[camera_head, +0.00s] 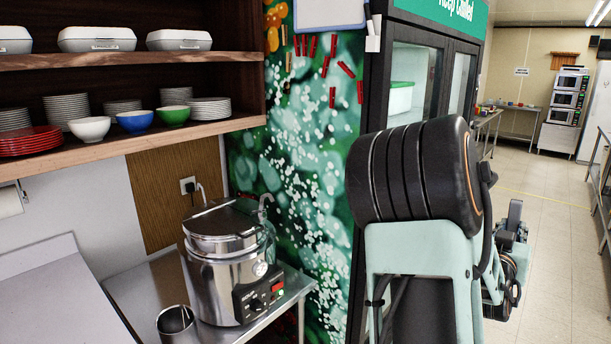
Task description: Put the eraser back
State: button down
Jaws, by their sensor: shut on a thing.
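No eraser shows in the head view. The lower part of a small whiteboard (330,14) hangs on the green patterned wall at the top, cut off by the picture's edge. A dark pen-like thing (368,16) stands in a small white holder (372,43) just right of the board. My arm fills the centre right, in front of the fridge. A farther part of my arm shows low behind it at the right. My gripper's fingertips cannot be made out, so what they hold is hidden.
Several red clips (332,46) dot the wall below the board. A dark-framed fridge (410,65) stands behind my arm. A steel soup kettle (225,265) and a metal cup (177,325) stand on the lower left counter. Shelves (130,140) hold dishes. The aisle floor (550,200) at right looks clear.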

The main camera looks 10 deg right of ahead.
jog(key=shift+s+a+f, duration=0.1)
jog(key=shift+a+f, duration=0.05)
jog(key=shift+f, duration=0.05)
jog(key=w+a+f+n+t+y, duration=0.3)
jog(key=w+a, duration=0.5)
jog(key=a, duration=0.4)
jog(key=w+a+f+n+t+y, duration=0.1)
jog(key=w+a+n+y, duration=0.1)
jog(key=a, duration=0.9)
jog(key=w+a+f+n+t+y+p, duration=0.1)
jog(key=a+y, duration=0.4)
jog(key=a, duration=0.7)
jog(key=w+a+f+n+t+y, duration=0.1)
jog(key=w+a+n+t+y, duration=0.1)
jog(key=a, duration=0.9)
jog(key=w+n+y, duration=0.1)
jog(key=n+y, duration=0.1)
jog(key=shift+w+a+f+n, duration=0.15)
jog(key=shift+w+f+n, duration=0.1)
jog(key=shift+w+n, duration=0.05)
